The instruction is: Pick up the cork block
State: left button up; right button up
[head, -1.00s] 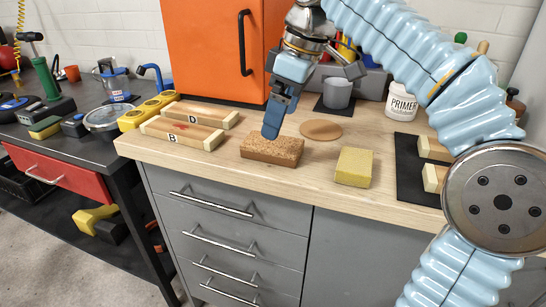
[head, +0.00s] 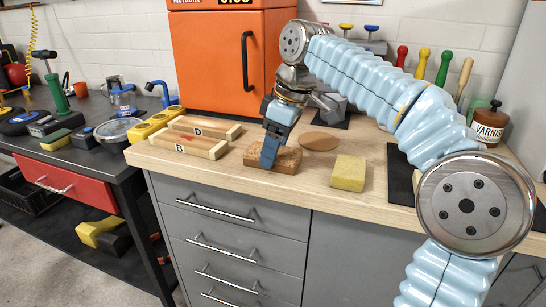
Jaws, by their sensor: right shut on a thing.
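The cork block (head: 286,161) is brown and speckled and lies near the front edge of the wooden worktop. My right gripper (head: 268,160) is down at the block, with its blue finger against the front face, and is shut on it. The far finger is hidden behind the block and the near finger. The block appears to be still at worktop height; I cannot tell whether it touches the wood. My left gripper is not in view.
A yellow sponge-like block (head: 348,173) lies to the right of the cork block. A round cork disc (head: 319,141) lies behind. Wooden pieces marked B (head: 181,146) and D (head: 205,128) lie to the left. An orange cabinet (head: 232,60) stands behind.

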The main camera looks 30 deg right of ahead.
jog(key=shift+c, duration=1.2)
jog(key=shift+r, duration=0.15)
jog(key=shift+r, duration=0.3)
notch_tip(320, 180, up, 3)
jog(key=shift+f, duration=0.15)
jog(key=s+a+r, duration=0.2)
jog(key=s+r, duration=0.7)
jog(key=s, duration=0.4)
jog(key=shift+s+r, duration=0.2)
jog(key=shift+s, duration=0.15)
jog(key=shift+a, duration=0.15)
